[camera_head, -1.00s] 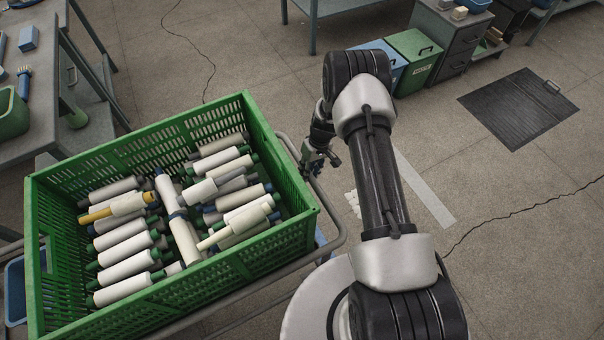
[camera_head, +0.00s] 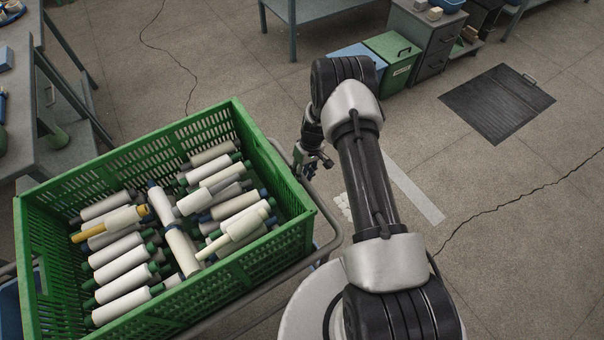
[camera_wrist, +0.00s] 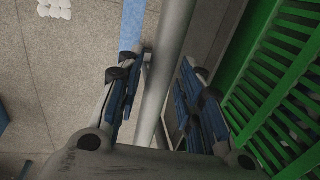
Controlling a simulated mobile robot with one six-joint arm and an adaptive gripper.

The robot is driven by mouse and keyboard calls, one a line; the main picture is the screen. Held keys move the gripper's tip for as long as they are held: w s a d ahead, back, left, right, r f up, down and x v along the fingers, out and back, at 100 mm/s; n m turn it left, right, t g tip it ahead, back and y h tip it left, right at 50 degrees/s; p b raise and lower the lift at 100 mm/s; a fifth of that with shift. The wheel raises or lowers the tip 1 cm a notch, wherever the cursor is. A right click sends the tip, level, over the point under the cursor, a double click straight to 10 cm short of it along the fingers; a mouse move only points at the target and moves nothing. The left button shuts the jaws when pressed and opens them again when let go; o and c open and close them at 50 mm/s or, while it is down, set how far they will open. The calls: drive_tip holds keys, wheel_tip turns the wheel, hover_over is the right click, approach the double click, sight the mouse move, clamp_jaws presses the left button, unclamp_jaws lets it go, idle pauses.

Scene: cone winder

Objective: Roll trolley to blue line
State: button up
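The trolley carries a big green crate (camera_head: 150,150) filled with white bobbins (camera_head: 180,245). Its grey tubular handle (camera_head: 325,208) runs along the crate's right side. My gripper (camera_head: 312,165) is at this handle. In the wrist view my gripper (camera_wrist: 160,85) has one finger on each side of the grey handle (camera_wrist: 168,85), and gaps seem to show between fingers and tube. The green crate wall (camera_wrist: 275,85) stands to the right there. A blue strip on the floor, probably the blue line (camera_wrist: 132,25), shows past the left finger. The trolley's wheels are hidden.
A grey workbench (camera_head: 60,95) stands at the left, close to the crate. A blue box, a green box (camera_head: 392,60) and a grey cabinet (camera_head: 432,45) stand at the back. A dark floor grate (camera_head: 497,103) and a pale strip (camera_head: 412,188) lie on open floor at the right.

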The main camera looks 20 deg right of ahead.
drive_tip(key=shift+o, duration=0.6)
drive_tip(key=shift+r, duration=0.1)
drive_tip(key=shift+d+r, duration=0.1)
drive_tip(key=shift+r, duration=0.3)
wheel_tip(320, 180, up, 11)
drive_tip(key=d, duration=0.2)
drive_tip(key=shift+w, duration=0.25)
